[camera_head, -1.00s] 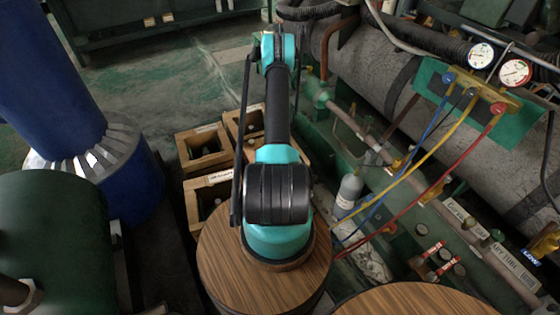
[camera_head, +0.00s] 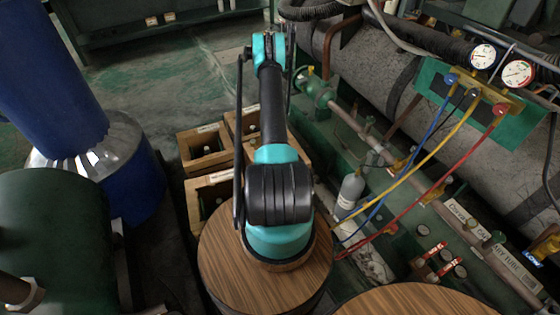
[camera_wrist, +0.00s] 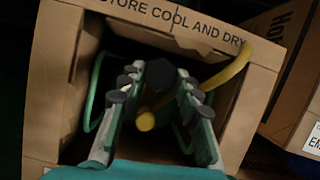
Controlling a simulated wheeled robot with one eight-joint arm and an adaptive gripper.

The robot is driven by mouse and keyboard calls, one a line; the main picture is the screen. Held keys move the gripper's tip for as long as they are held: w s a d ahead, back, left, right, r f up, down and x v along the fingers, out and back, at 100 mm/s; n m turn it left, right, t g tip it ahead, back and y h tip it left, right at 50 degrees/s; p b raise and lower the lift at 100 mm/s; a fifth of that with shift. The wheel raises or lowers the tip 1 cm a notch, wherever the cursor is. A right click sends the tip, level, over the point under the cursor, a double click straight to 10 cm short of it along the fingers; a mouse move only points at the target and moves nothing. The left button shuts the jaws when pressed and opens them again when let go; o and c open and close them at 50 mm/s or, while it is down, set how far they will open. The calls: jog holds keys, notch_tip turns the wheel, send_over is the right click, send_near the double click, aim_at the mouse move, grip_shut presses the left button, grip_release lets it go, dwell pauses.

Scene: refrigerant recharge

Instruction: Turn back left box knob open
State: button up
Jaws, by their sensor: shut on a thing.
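My gripper (camera_wrist: 160,78) reaches down into an open cardboard box (camera_wrist: 55,70) printed "STORE COOL AND DRY" in the wrist view. Its two green fingers with dark pads stand on either side of a dark knob (camera_wrist: 159,74) and are shut on it. The knob's angle cannot be read. A yellow hose (camera_wrist: 228,74) runs from the box's upper right side to behind the right finger. A yellow round end (camera_wrist: 146,121) shows between the fingers. In the head view my arm covers the gripper; an open box (camera_head: 203,150) shows left of the arm.
More boxes stand close by, one at the back (camera_head: 243,120) and one nearer (camera_head: 207,193). A grey cylinder (camera_head: 351,188) and a gauge manifold with coloured hoses (camera_head: 475,95) are at right. A blue column (camera_head: 60,80) stands at left. The green floor behind is clear.

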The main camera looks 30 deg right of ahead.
jog(key=o, duration=1.1)
jog(key=shift+o, duration=0.2)
jog(key=v, duration=1.2)
